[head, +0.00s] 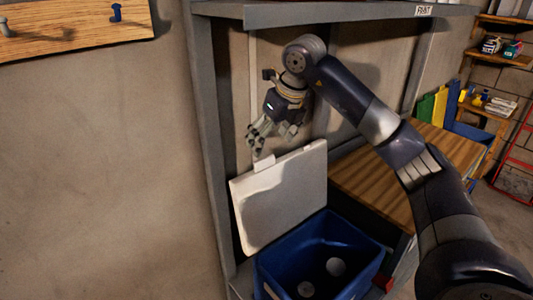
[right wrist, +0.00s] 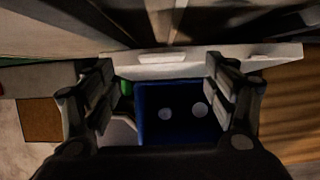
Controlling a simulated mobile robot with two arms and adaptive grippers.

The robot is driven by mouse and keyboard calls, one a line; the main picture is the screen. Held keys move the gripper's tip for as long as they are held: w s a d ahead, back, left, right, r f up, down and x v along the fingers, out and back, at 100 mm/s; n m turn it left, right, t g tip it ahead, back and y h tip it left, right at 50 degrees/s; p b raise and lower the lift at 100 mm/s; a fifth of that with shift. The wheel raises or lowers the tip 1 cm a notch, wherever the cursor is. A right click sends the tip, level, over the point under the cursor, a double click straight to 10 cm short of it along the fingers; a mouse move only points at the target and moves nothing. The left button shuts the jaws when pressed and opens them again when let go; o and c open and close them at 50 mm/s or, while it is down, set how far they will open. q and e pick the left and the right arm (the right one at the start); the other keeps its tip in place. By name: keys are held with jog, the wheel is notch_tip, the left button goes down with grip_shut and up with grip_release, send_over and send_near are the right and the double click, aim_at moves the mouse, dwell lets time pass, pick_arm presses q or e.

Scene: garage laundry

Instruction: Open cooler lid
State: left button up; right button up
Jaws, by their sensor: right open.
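The cooler (head: 310,228) is a blue box at the bottom of the head view. Its white lid (head: 280,195) stands raised, close to upright, at the back of the box, with a small tab (head: 264,164) on its top edge. The blue inside shows, with two pale round things in it. My right gripper (head: 268,138) is open and empty, just above the lid's top edge. In the right wrist view the lid (right wrist: 280,54) shows edge-on beyond the open fingers (right wrist: 165,95), with the blue box (right wrist: 180,118) between them. My left gripper is not in view.
A wooden bench top (head: 375,185) lies right of the cooler. A grey metal frame (head: 212,130) stands left of the lid, with a grey shelf (head: 330,12) overhead. My right arm crosses above the bench. Shelves with small items (head: 500,50) are at the far right.

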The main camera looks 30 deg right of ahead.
aim_at(265, 159)
jog(key=p+x, duration=0.1)
jog(key=x, duration=0.6)
jog(key=shift+d+f, duration=0.1)
jog(key=shift+f, duration=0.05)
jog(key=shift+s, duration=0.1)
